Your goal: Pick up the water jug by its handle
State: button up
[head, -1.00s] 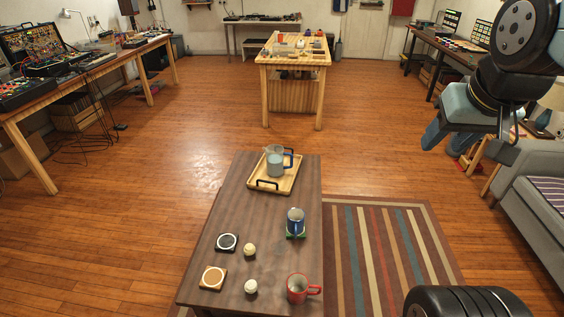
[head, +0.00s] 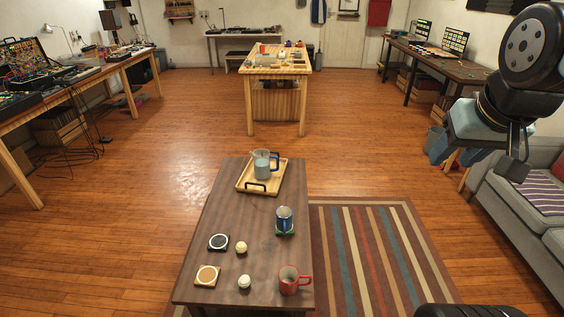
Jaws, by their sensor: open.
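The water jug (head: 262,167) is clear with bluish water and has a dark blue handle (head: 275,160) on its right side. It stands upright on a wooden tray (head: 246,184) with dark handles, at the far end of the brown table (head: 222,262). My gripper (head: 482,164) hangs at the upper right of the head view, open and empty. It is well to the right of the jug and apart from it.
A blue mug (head: 285,217) on a green coaster and a red mug (head: 289,281) stand on the table's right side. Two coasters (head: 218,242) (head: 207,275) and two small pale round things (head: 241,247) (head: 243,282) are at left. A grey sofa (head: 518,210) is at right. A striped rug (head: 372,250) lies beside the table.

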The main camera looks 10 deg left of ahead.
aim_at(266, 165)
jog(key=z, duration=1.25)
jog(key=i, duration=2.7)
jog(key=u, duration=2.65)
jog(key=i, duration=0.45)
jog(key=u, duration=0.45)
